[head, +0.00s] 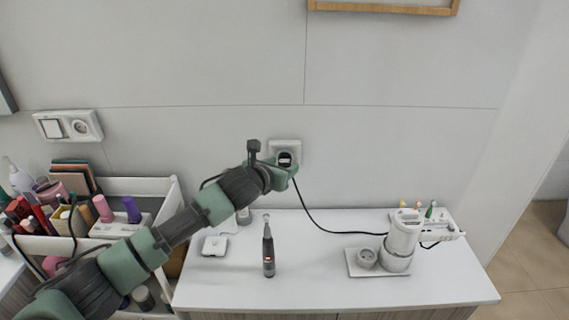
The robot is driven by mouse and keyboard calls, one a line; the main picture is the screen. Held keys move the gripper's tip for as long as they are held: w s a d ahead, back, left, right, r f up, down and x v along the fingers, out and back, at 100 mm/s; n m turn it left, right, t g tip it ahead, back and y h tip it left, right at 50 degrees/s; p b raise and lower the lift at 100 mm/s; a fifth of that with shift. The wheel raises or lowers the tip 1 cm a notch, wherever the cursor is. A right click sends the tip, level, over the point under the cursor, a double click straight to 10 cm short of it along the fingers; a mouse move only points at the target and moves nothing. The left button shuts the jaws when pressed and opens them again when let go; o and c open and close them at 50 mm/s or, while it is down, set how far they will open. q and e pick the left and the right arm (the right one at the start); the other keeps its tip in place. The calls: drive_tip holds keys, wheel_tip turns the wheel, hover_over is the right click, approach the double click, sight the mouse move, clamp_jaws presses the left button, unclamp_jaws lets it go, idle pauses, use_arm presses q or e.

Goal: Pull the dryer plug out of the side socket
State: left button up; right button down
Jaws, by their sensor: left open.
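A black plug (285,158) sits in a white wall socket (277,146) above the back of the white counter. A black cord (318,222) hangs from the plug and runs along the counter to a white dryer-like device (403,232) on the right. My left arm reaches in from the lower left. My left gripper (287,168) is open at the plug, with its green fingers around or just in front of it. The fingers partly hide the plug and the socket's lower part, so I cannot tell if they touch. My right gripper is not in view.
A white cart with cosmetics (130,188) is at left. Another wall socket with switch (68,126) is above it. The counter's front middle is clear.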

use_arm(q)
clamp_jaws()
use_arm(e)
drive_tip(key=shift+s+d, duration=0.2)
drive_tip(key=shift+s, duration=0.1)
use_arm(q)
drive_tip(key=shift+s, duration=0.2)
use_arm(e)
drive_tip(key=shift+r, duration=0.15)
